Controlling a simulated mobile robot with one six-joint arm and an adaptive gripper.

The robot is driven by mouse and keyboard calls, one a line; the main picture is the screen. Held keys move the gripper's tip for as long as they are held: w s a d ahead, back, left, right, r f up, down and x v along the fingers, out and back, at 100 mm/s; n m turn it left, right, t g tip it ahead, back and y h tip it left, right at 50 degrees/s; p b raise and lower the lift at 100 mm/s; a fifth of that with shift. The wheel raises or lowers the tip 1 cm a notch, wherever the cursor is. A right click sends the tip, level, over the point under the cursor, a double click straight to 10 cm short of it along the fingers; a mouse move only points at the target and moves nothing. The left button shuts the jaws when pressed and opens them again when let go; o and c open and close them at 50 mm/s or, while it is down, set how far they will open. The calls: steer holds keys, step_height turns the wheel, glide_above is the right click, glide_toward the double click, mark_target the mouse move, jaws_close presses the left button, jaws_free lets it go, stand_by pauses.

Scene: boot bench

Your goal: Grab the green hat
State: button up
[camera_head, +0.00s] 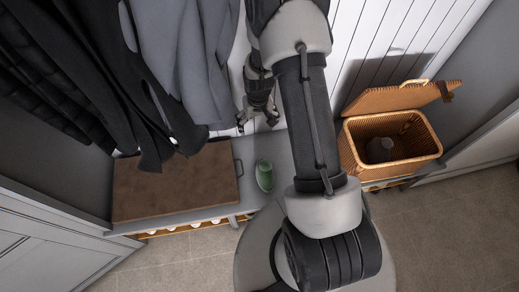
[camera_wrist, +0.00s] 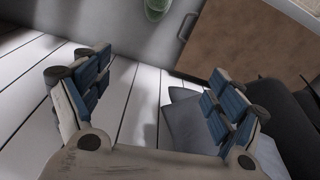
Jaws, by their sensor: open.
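A small rounded green thing, which I take for the green hat (camera_head: 264,176), lies on the grey bench beside the brown mat. It also shows in the wrist view (camera_wrist: 157,8), cut off by the top edge. My gripper (camera_head: 257,122) is open above the bench, close to the white boarded wall and farther back than the hat. In the wrist view my gripper (camera_wrist: 158,78) has its two blue-padded fingers spread wide with nothing between them. The hat lies apart from the fingers, beyond their tips.
Dark and grey coats (camera_head: 190,50) hang just left of my gripper. A brown mat (camera_head: 175,182) with a dark handle covers the bench's left part. An open wicker basket (camera_head: 355,160) with a dark item inside (camera_head: 380,149) stands to the right. Bare bench (camera_head: 281,150) surrounds the hat.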

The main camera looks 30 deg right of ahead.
steer(key=g, duration=0.1)
glide_above(266, 164)
step_height(266, 164, down, 16)
steer(key=shift+f+p, duration=0.25)
steer(key=shift+p, duration=0.2)
step_height(266, 164, down, 11)
steer(key=b, duration=0.3)
steer(key=f, duration=0.2)
steer(key=f+b, duration=0.2)
steer(key=f, duration=0.1)
steer(key=shift+w+d+f, duration=0.1)
steer(key=shift+w+f, duration=0.2)
steer(key=c, duration=1.2)
steer(key=shift+r, duration=0.1)
